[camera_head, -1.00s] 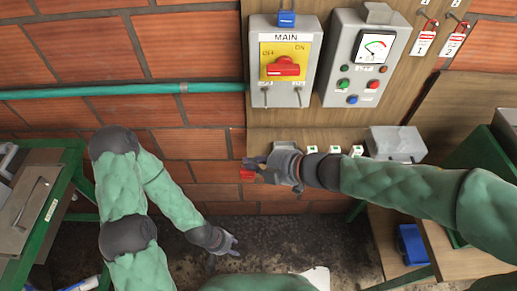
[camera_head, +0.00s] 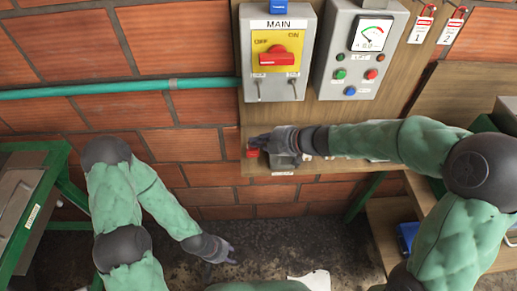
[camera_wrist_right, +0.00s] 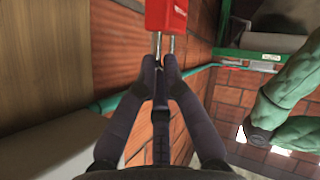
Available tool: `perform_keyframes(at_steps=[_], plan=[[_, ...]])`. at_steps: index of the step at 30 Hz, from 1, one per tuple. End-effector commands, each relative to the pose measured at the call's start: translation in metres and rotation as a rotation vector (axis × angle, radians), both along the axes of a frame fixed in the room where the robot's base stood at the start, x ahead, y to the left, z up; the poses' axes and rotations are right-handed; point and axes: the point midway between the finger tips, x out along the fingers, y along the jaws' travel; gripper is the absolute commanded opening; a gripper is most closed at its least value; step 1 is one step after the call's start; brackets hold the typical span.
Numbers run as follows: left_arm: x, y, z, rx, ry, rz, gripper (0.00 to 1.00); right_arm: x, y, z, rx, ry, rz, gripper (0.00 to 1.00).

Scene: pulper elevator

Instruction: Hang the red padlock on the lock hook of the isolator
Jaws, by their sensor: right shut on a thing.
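The isolator (camera_head: 246,60) is a grey box marked MAIN on the wooden board, with a red handle (camera_head: 276,58) on a yellow plate. Two small metal hooks hang under the plate, left (camera_head: 260,90) and right (camera_head: 292,88); their labels are too small to read. My left gripper (camera_head: 221,264) is low near the floor, empty, its fingers apart.
A grey meter box (camera_head: 345,80) with buttons stands right of the isolator. Red and white tags (camera_head: 421,30) hang at the upper right. A teal pipe (camera_head: 120,88) runs along the brick wall. A green-framed bench (camera_head: 45,190) stands at left. The space before the isolator is clear.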

Motion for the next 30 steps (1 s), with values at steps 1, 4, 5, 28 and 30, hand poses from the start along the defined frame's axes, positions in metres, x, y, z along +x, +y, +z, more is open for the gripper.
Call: perform_keyframes(at_steps=[1,4,5,28,30], plan=[[0.0,0.0,-0.001,0.0,0.0,0.0,0.4,0.002,0.0,-0.002,0.0,0.0,0.0,0.0],[0.0,0.0,-0.004,0.0,0.0,0.0,0.4,0.006,-0.001,-0.008,0.0,0.001,-0.001,0.0],[0.0,0.0,-0.006,0.0,0.0,0.0,0.4,0.008,-0.002,-0.011,0.0,0.0,0.0,0.0],[0.0,0.0,-0.017,0.0,0.0,0.0,0.4,0.008,-0.002,-0.04,-0.001,-0.001,-0.001,0.32],[0.0,0.0,-0.017,0.0,0.0,0.0,0.4,0.008,-0.002,-0.04,-0.001,-0.001,-0.001,0.32]])
